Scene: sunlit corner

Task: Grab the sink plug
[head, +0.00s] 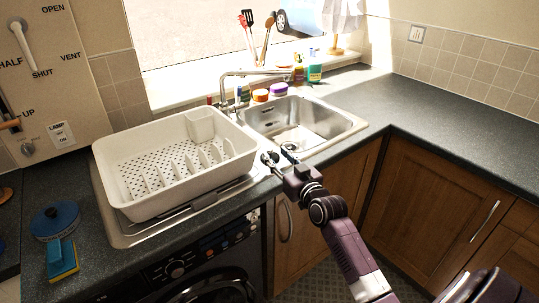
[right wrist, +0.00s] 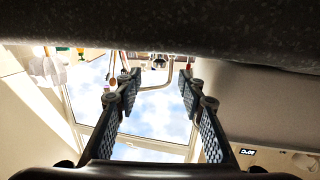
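The steel sink (head: 312,113) is set in the dark worktop in the middle of the head view. I cannot make out the sink plug clearly; the bottom of the basin near the drain is small and partly behind my gripper. My right gripper (head: 279,156) is at the near edge of the sink, over the front rim. In the right wrist view my right gripper (right wrist: 159,80) has its two fingers spread wide apart, with nothing held between them. The tap (right wrist: 155,87) shows behind the gap. My left gripper is not in view.
A white dish rack (head: 130,192) stands on the drainer left of the sink. The tap (head: 251,73) reaches over the basin. Bottles and tubs (head: 279,89) line the back edge. The right worktop is clear.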

